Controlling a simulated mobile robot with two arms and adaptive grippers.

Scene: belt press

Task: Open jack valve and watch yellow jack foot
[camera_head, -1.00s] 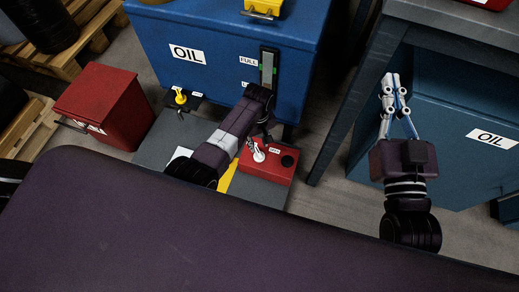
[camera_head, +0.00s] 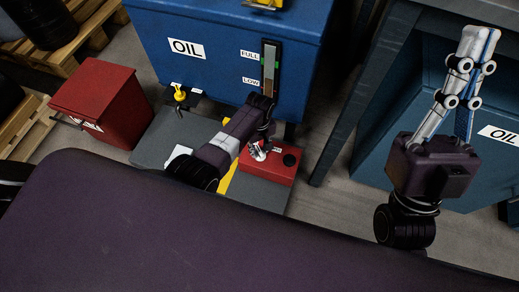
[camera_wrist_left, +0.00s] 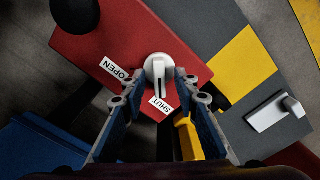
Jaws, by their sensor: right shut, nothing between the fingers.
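The jack valve is a white lever (camera_wrist_left: 158,72) on a red block (camera_head: 279,171), with OPEN and SHUT labels beside it. In the left wrist view the lever points toward the SHUT label (camera_wrist_left: 160,105). My left gripper (camera_wrist_left: 157,90) is open, its fingertips on either side of the lever; contact cannot be told. In the head view my left gripper (camera_head: 258,150) hides much of the lever. A yellow part (camera_wrist_left: 188,138) shows beside a finger in the left wrist view; I cannot tell if it is the jack foot. My right gripper (camera_head: 478,45) is shut and empty, raised at the right.
A blue OIL tank (camera_head: 220,60) with a level gauge stands behind the red block. A yellow-handled tap (camera_head: 180,95) is at its front. A red box (camera_head: 97,105) stands at the left. A second blue OIL cabinet (camera_head: 470,187) and a dark bench leg (camera_head: 345,125) are at the right.

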